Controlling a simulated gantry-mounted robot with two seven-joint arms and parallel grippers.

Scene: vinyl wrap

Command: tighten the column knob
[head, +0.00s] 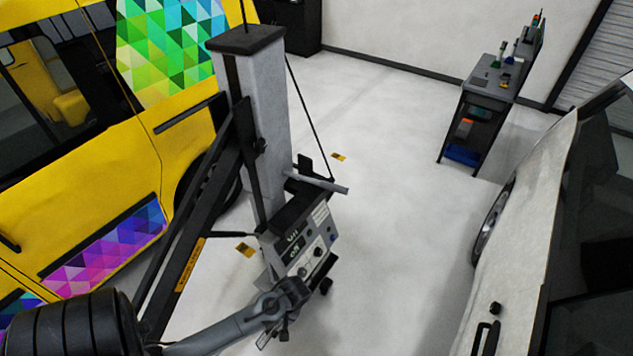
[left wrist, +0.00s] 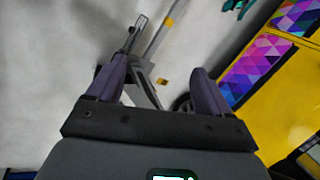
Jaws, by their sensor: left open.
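A tall grey column (head: 262,120) with a black cap stands beside the yellow van in the head view. A small dark knob-like part (head: 260,145) shows on its side, too small to identify surely. A control panel box (head: 300,238) with several small knobs is on the column's lower front. My left arm comes in from the lower left, and its end (head: 284,300) overlaps the panel's lower edge; contact cannot be told. In the left wrist view my left gripper (left wrist: 158,66) is open, its two purple-grey fingers apart with nothing held. My right gripper is not in view.
A yellow van (head: 100,165) with coloured triangle wrap stands at the left. A white car (head: 530,230) stands at the right. A dark tool cart (head: 480,110) is at the back right. The grey floor (head: 400,200) between them is clear.

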